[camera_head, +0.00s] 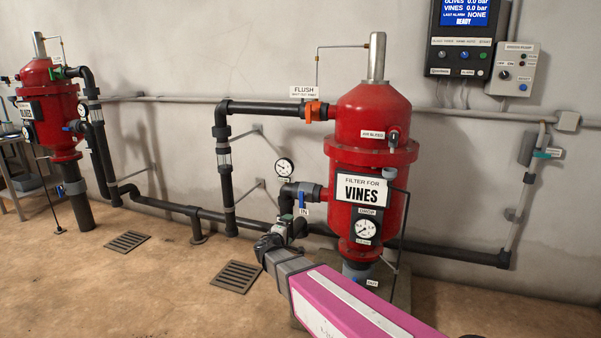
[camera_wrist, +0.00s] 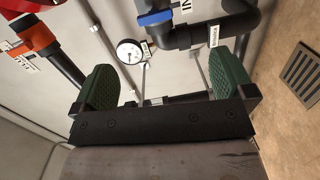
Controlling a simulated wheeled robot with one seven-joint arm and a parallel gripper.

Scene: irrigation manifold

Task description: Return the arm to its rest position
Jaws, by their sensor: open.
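My arm, with a pink link, reaches in from the lower right in the head view. My gripper (camera_head: 291,222) is in front of the lower left side of the red filter marked VINES (camera_head: 371,137), near its inlet pipe. In the wrist view my gripper (camera_wrist: 165,85) shows two green pads standing wide apart with nothing between them. Behind the pads are a dark pipe (camera_wrist: 190,38) with a blue valve handle (camera_wrist: 155,18) and a round gauge (camera_wrist: 130,51). I cannot tell from these views how far the fingertips are from the pipe.
A second red filter (camera_head: 52,110) stands at the left. A control panel (camera_head: 466,38) and a grey switch box (camera_head: 514,69) hang on the right wall. Black pipes (camera_head: 165,205) run low along the wall. Floor grates (camera_head: 236,276) lie in front. The floor at lower left is clear.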

